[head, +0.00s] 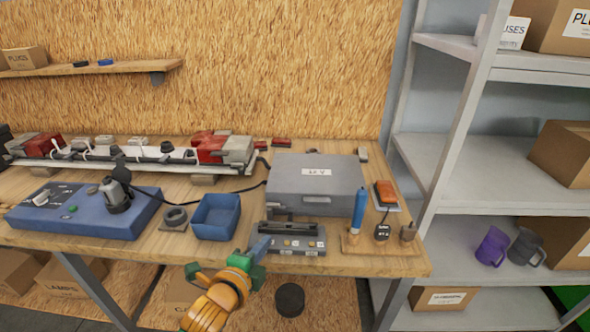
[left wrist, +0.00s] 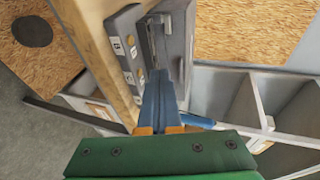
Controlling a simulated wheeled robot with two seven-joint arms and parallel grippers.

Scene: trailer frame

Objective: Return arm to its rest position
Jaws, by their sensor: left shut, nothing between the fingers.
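My left arm (head: 207,308), orange with green parts, reaches up from the bottom of the head view. My left gripper (head: 260,246) is at the front edge of the workbench, beside a small grey device with buttons (head: 291,243). In the left wrist view its blue fingers (left wrist: 160,85) are together with nothing between them. The fingertips point toward the grey device (left wrist: 124,50) and the grey case (left wrist: 178,38); I cannot tell whether they touch anything. My right gripper is in neither view.
The wooden workbench (head: 345,265) also carries a blue control box (head: 75,212), a blue tray (head: 216,217), a grey case (head: 314,182) and a blue-handled tool (head: 359,205). Grey shelves (head: 462,170) stand at the right. A dark round object (head: 290,299) is below the bench edge.

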